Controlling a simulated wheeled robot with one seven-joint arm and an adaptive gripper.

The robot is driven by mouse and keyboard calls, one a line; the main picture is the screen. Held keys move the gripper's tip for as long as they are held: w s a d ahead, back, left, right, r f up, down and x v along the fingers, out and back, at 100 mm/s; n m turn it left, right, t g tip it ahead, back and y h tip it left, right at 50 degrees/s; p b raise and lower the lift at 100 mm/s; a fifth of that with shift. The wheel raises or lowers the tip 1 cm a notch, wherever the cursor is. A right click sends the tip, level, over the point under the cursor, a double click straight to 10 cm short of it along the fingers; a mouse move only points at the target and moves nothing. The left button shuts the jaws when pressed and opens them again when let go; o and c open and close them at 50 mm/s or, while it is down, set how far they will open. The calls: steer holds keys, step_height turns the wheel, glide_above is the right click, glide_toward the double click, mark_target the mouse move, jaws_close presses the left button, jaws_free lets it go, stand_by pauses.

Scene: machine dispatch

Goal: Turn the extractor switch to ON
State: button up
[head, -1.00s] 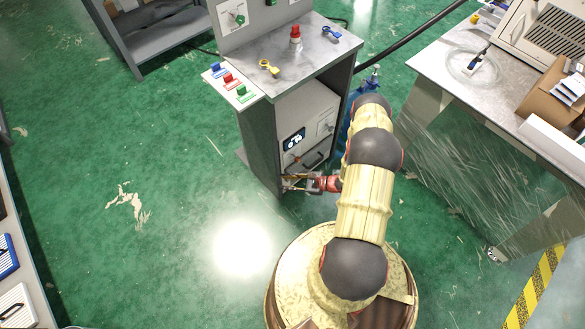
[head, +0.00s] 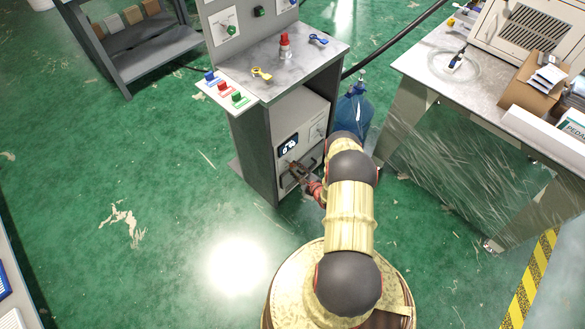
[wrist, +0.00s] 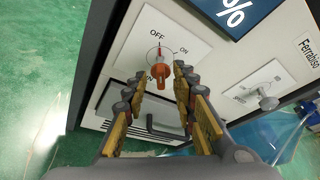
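In the wrist view the extractor switch is an orange-red rotary knob (wrist: 161,74) on a white plate (wrist: 185,42) with OFF above and ON at the upper right. Its red pointer is up toward OFF. My gripper (wrist: 156,70) is open, with one finger on each side of the knob; I cannot tell if either touches it. In the head view my gripper (head: 297,171) is in front of the cabinet's lower front panel (head: 313,112), below the small display (head: 288,145). The knob itself is too small to make out there.
A second grey knob (wrist: 267,102) is right of the switch in the wrist view. A black handle (wrist: 162,130) lies below it, between my fingers. In the head view a blue bottle (head: 352,110) stands right of the cabinet, and a bench (head: 440,75) stands farther right.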

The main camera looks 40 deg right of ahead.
mark_target(294, 167)
steer(key=shift+b+x, duration=0.35)
steer(key=shift+x, duration=1.2)
steer(key=shift+c, duration=0.7)
jaws_close()
